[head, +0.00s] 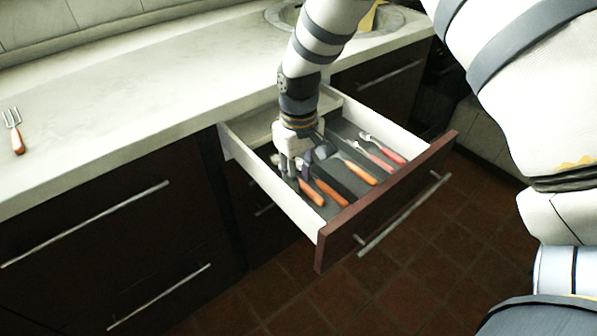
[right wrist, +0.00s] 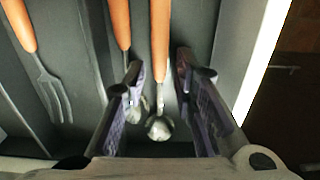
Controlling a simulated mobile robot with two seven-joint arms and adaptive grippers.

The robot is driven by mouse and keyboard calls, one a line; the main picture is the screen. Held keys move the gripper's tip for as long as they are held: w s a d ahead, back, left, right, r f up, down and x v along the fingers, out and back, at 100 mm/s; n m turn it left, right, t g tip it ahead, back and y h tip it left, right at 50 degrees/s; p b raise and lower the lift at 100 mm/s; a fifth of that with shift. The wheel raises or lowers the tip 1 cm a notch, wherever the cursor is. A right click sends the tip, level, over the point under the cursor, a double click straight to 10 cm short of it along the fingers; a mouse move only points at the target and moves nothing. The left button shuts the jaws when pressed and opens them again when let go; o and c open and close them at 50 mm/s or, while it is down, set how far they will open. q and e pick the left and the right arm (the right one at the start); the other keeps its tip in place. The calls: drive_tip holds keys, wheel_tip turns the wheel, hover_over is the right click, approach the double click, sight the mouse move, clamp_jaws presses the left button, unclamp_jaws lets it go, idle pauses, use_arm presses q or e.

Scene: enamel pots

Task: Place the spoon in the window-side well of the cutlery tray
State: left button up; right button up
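The cutlery tray (head: 351,129) is the dark divided insert in the open drawer. A spoon (right wrist: 160,60) with an orange handle lies in the well beside the drawer's pale side wall, its round bowl nearest the wrist camera. My right gripper (right wrist: 160,80) is open, with one finger on each side of this spoon. A gap shows on the left of the handle; contact on the right cannot be told. In the head view my right gripper (head: 293,166) is low inside the drawer at its left side, hiding part of the cutlery. My left gripper is not in view.
A second spoon (right wrist: 121,24) lies close beside the first, partly behind a finger. A fork (right wrist: 47,84) lies in the neighbouring well, beyond a divider. Red-handled cutlery (head: 378,158) lies at the drawer's right. Another fork (head: 14,131) lies on the mostly clear counter (head: 110,90).

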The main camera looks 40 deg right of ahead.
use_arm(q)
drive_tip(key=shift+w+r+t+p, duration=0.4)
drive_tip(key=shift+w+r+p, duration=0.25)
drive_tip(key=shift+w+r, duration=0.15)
use_arm(e)
wheel_tip(320, 180, up, 12)
drive_tip(key=shift+r, duration=0.2)
